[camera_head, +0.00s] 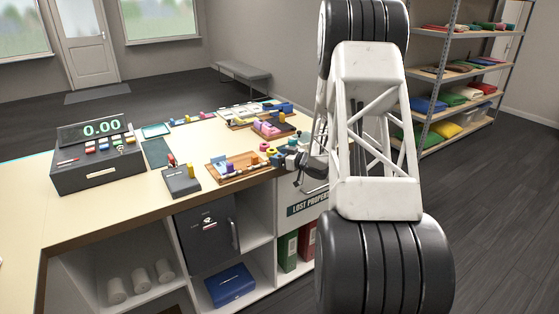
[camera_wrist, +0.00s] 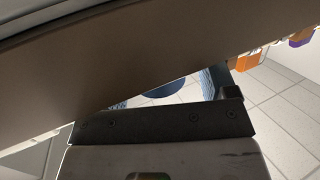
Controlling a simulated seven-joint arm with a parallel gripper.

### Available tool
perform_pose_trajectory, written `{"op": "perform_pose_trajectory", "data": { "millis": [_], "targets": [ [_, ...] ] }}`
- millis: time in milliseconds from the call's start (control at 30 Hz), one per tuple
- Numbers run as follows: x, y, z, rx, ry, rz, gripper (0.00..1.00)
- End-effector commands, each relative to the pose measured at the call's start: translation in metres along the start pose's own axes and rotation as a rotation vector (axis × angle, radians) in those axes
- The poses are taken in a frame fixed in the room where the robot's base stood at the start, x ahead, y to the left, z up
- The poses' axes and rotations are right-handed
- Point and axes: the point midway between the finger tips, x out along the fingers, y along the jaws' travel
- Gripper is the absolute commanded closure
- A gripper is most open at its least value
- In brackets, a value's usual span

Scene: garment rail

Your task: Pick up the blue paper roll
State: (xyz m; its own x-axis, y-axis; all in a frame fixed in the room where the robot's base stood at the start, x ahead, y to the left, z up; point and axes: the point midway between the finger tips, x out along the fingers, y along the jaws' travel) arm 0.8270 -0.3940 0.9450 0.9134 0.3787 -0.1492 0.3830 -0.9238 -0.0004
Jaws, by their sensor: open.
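I cannot pick out a blue paper roll for certain in either view. In the head view, several small coloured items, including a bluish one (camera_head: 278,160) and a yellow ring (camera_head: 271,151), stand at the counter's right end. My gripper (camera_head: 311,184) is beside that end, partly hidden by my white arm. It is open, and I see nothing held in it. The wrist view shows a large brown surface close up across the picture, with a rounded blue shape (camera_wrist: 166,90) partly hidden behind it; I cannot tell what that is.
The pale counter (camera_head: 110,203) bears a cash register (camera_head: 97,165), a dark box (camera_head: 181,182) and a wooden tray (camera_head: 233,170) of small items. Pale rolls (camera_head: 140,281) and a blue box (camera_head: 230,284) are on the shelves below. Open floor lies right, before a shelving rack (camera_head: 452,70).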

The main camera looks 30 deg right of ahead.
Motion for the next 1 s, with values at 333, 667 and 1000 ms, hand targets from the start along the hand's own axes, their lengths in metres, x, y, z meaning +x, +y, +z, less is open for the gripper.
{"op": "perform_pose_trajectory", "data": {
  "millis": [333, 667, 1000],
  "targets": [
    [0.003, 0.0002, -0.0003, 0.0, 0.0, 0.0, 0.22],
    [0.0028, 0.0002, -0.0001, 0.0, 0.0, 0.0, 0.31],
    [0.0028, 0.0002, -0.0001, 0.0, 0.0, 0.0, 0.75]
  ]
}}
